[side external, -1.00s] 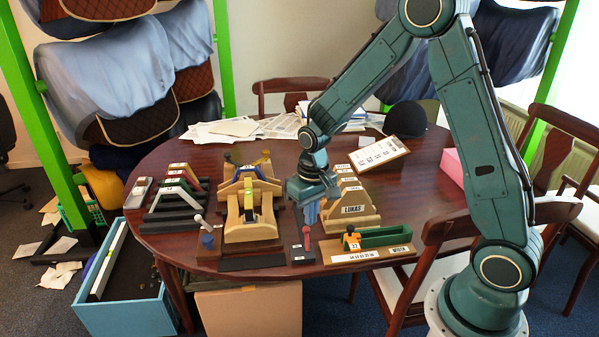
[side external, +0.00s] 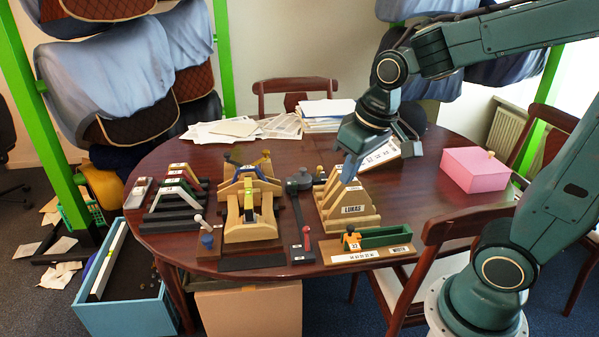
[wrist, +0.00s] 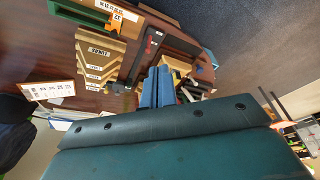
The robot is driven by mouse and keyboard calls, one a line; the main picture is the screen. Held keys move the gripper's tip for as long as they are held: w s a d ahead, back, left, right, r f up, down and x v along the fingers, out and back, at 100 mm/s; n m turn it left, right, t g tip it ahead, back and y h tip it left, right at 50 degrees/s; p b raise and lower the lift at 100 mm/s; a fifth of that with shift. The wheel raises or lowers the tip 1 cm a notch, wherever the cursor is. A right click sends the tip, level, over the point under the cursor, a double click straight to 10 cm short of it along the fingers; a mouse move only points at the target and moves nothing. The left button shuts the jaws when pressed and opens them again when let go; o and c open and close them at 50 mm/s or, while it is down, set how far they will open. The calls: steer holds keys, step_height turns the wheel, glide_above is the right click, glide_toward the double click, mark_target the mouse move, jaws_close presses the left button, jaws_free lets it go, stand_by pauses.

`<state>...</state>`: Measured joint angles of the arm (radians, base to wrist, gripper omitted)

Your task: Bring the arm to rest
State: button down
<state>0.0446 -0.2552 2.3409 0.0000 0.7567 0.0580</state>
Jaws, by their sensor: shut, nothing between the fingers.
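My gripper (side external: 350,170) hangs above the right part of the round dark wood table (side external: 455,205). Its blue fingers are shut with nothing between them, and they also show in the wrist view (wrist: 157,88). In the side view the fingertips overlap the back of the stepped wooden block labelled LUKAS (side external: 352,211); I cannot tell if they touch it. The arm is bent, with the upper link reaching out past the right edge of the picture.
A wooden saddle stand (side external: 250,232) is at the table's middle. A pink box (side external: 474,170) lies at the right, papers (side external: 232,128) at the back, and a green tray (side external: 386,237) at the front. A chair (side external: 440,235) stands close by. A blue bin (side external: 125,295) is on the floor.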

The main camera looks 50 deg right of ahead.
steer(key=s+a+r+n+t, duration=0.1)
steer(key=s+r, duration=0.3)
steer(key=s, duration=0.6)
steer(key=shift+s+a+t, duration=0.15)
steer(key=shift+t, duration=0.45)
